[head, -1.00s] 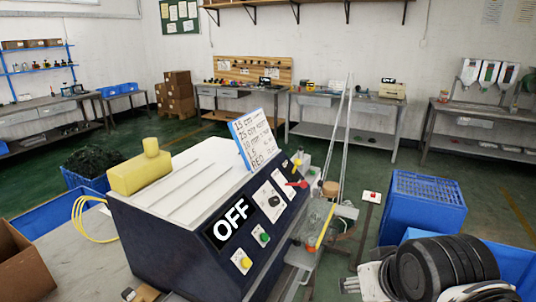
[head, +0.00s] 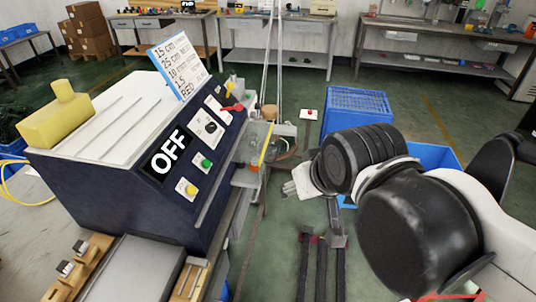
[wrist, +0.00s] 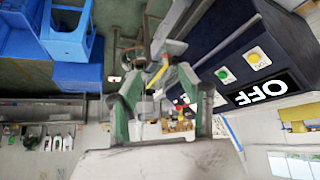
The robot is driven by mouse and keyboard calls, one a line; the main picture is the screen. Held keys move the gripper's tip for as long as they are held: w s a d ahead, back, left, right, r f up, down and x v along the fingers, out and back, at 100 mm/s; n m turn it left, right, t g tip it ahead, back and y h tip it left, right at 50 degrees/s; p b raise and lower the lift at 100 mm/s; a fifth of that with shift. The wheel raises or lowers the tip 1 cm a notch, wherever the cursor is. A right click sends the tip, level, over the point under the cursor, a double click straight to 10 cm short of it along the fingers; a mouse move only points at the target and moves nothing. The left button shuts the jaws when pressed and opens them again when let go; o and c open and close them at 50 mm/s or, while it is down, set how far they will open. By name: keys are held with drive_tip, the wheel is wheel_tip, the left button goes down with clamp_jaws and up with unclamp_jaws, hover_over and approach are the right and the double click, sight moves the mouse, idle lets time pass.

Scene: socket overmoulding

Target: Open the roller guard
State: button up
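The roller guard looks like the clear panel with a yellow edge (head: 265,146) on the right side of the dark blue machine (head: 110,205). It appears lowered, but its exact angle is unclear. In the head view my arm reaches in from the right, and a pale part at its end stops to the right of the guard, apart from it. My fingers are not clear there. In the wrist view my gripper (wrist: 160,82) has its two green fingers spread with a gap between them. A thin yellow strip shows beyond the gap. I see nothing held.
The machine's OFF display (head: 168,153) and its green (head: 207,162) and yellow (head: 191,189) buttons face the guard side. A blue crate (head: 358,101) and a red-button post (head: 309,115) stand behind my arm. Wooden fixtures (head: 82,268) lie at the front left.

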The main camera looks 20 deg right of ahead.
drive_tip(key=shift+w, duration=0.1)
drive_tip(key=shift+c, duration=0.9)
drive_tip(key=m+y+b, duration=0.6)
drive_tip(key=y+b, duration=0.5)
drive_tip(key=b, duration=0.5)
approach(276, 154)
drive_tip(key=s+a+r, duration=0.4)
drive_tip(key=w+d+f+y+b, duration=0.2)
drive_tip(key=d+f+y+b, duration=0.1)
drive_tip(key=d+f, duration=0.4)
drive_tip(key=shift+t, duration=0.3)
drive_tip(key=b+x, duration=0.1)
drive_tip(key=x, duration=0.3)
drive_tip(key=b+x, duration=0.1)
drive_tip(key=x, duration=0.3)
drive_tip(key=w+b+x, duration=0.1)
drive_tip(key=x, duration=0.3)
drive_tip(key=shift+w+r, duration=0.2)
